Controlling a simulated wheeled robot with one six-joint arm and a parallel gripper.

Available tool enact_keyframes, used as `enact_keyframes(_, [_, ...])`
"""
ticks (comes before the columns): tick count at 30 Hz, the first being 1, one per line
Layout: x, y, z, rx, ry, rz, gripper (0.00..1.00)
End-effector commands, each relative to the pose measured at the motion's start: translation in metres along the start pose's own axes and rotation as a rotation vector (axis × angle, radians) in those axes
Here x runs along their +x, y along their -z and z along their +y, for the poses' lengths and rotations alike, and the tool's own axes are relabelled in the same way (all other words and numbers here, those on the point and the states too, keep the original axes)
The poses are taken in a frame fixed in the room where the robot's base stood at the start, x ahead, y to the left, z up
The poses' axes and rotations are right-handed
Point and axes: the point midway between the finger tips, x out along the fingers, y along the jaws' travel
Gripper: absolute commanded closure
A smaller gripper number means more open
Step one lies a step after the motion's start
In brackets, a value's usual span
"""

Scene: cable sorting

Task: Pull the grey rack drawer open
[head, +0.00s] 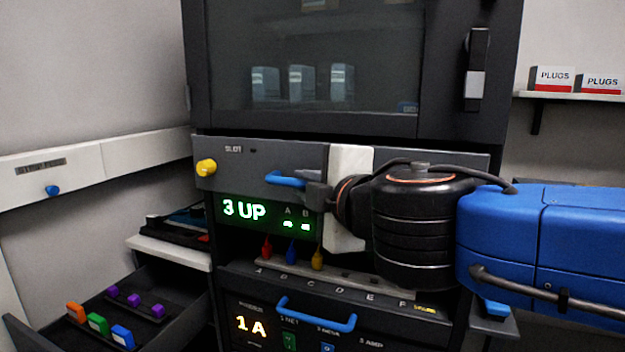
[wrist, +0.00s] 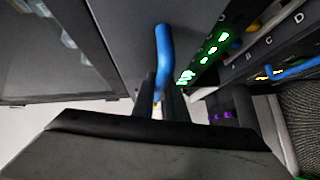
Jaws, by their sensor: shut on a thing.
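The grey rack drawer (head: 240,158) has a plain grey front below the dark glass door. It carries a blue bar handle (head: 285,178) and a yellow round knob (head: 206,168) at its left. My gripper (head: 314,192) is at the right part of the handle, shut on it. In the wrist view my fingers (wrist: 160,98) close around one end of the blue handle (wrist: 163,50), and the rest of the bar sticks out past them.
Below is a green-lit panel (head: 244,210) reading 3 UP, then a ledge with red, blue and yellow plugs (head: 291,252) under my wrist. A lower unit has another blue handle (head: 315,315). An open dark tray (head: 165,290) with coloured blocks stands at lower left.

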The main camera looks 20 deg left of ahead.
Motion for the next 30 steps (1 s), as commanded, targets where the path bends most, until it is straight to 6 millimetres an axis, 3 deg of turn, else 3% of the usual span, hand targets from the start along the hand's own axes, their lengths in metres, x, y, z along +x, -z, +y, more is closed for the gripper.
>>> enact_keyframes(30, [-0.115,0.116,-0.036,-0.002,0.004,0.006,1.00])
